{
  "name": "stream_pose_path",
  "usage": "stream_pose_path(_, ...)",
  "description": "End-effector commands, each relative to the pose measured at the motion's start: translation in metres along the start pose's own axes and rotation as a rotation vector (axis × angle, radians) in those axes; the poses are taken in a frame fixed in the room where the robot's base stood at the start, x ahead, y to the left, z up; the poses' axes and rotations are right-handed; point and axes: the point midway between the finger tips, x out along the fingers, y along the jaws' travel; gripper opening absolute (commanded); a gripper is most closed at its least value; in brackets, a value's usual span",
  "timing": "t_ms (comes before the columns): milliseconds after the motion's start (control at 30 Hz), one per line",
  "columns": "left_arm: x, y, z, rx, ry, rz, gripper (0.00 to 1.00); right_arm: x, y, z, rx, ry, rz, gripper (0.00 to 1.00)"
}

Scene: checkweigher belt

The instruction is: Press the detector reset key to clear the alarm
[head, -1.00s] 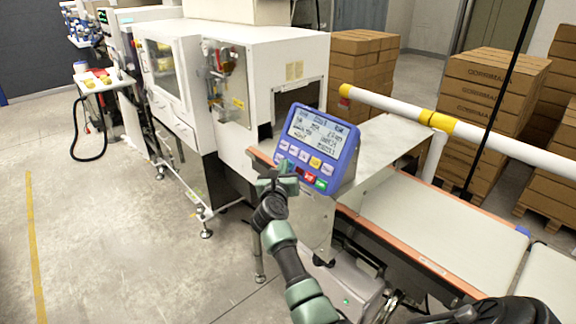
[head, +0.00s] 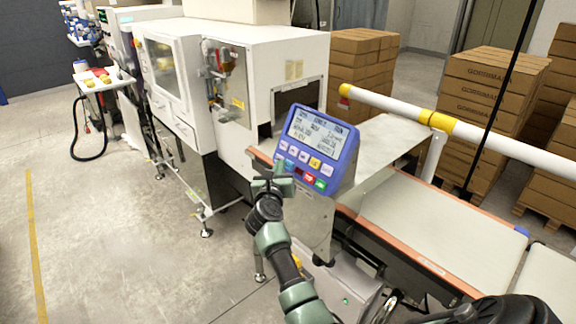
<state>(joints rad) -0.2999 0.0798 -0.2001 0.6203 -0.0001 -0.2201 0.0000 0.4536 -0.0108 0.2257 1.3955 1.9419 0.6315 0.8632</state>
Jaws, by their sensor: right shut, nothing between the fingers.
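A blue control panel (head: 337,169) with a lit screen (head: 317,135) stands tilted on the machine by the belt. Below the screen is a row of small pale keys with a yellow key (head: 314,163). Under it are a red key (head: 308,177) and a green key (head: 320,183). Labels are too small to read, so I cannot tell which is the reset key. My right gripper (head: 281,169) is shut and empty at the panel's lower left corner, covering part of it. Contact with a key cannot be told. My left gripper is not in view.
A white conveyor belt (head: 440,222) with an orange edge runs to the lower right. A white rail (head: 489,132) with yellow joints crosses above it. A white machine cabinet (head: 262,50) stands behind the panel. Cardboard boxes (head: 487,84) are stacked behind. The floor at left is open.

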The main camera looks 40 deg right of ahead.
Motion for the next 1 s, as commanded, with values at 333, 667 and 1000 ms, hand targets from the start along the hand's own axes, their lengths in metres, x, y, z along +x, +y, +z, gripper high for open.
stream_pose_path(333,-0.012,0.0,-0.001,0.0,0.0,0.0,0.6,-0.023,0.017,0.018,0.002,0.0,0.002,0.0)
stream_pose_path(667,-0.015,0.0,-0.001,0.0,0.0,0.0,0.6,-0.035,0.025,0.025,0.0,0.0,0.001,0.0)
stream_pose_path(1000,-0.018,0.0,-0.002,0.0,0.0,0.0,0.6,-0.039,0.029,0.029,0.001,0.0,0.002,0.0)
